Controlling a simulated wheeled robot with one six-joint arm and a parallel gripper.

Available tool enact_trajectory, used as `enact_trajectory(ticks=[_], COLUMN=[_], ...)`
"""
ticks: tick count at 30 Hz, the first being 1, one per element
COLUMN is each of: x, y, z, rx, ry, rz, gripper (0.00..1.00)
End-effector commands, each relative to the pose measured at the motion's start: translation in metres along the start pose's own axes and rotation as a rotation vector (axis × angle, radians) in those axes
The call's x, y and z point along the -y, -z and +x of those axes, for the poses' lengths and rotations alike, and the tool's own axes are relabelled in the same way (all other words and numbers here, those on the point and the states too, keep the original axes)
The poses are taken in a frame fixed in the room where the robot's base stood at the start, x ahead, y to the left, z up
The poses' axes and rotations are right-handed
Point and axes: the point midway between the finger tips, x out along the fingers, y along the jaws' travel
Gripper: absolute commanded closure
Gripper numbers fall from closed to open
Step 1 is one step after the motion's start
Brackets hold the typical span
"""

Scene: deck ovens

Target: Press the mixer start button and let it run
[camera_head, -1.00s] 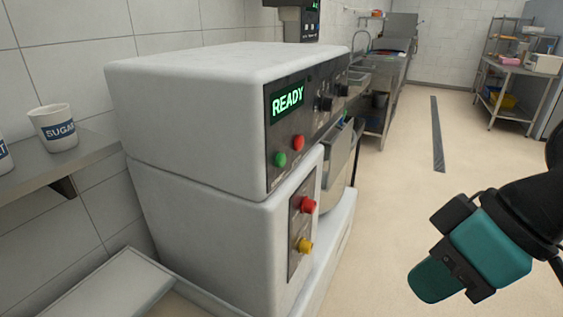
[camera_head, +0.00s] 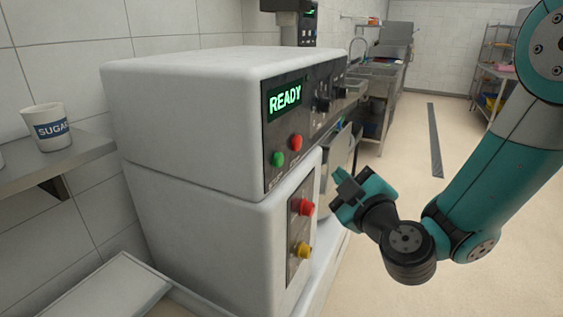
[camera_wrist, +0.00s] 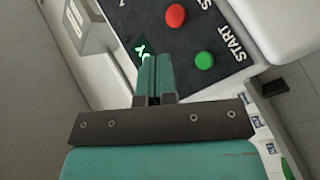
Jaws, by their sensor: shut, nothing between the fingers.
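The mixer (camera_head: 190,120) is a large white housing with a dark control panel. Its display (camera_head: 285,99) reads READY in green. Below it are a green button (camera_head: 278,158) and a red button (camera_head: 295,142). In the wrist view the green button (camera_wrist: 204,60) sits beside the word START, with the red button (camera_wrist: 175,15) near it. My gripper (camera_head: 340,180) is shut and empty, to the right of the panel in the head view. In the wrist view its fingertips (camera_wrist: 154,60) overlap the display's edge, apart from the green button. Whether they touch the panel cannot be told.
A lower panel holds a red knob (camera_head: 305,207) and a yellow knob (camera_head: 303,250). A sugar cup (camera_head: 48,126) stands on a wall shelf (camera_head: 60,165) at left. A sink counter (camera_head: 375,75) lies behind. Floor at right is open.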

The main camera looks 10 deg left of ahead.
Motion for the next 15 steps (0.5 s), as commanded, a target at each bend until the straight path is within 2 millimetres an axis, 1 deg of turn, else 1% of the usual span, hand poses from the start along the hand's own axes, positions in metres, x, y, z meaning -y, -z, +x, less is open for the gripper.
enact_trajectory(ticks=[9, 15], x=[0.0, 0.004], y=[0.003, 0.013], z=[0.001, 0.013], rx=[-0.003, -0.004], ry=[0.001, 0.004], rz=[0.0, 0.001], gripper=[1.0, 1.0])
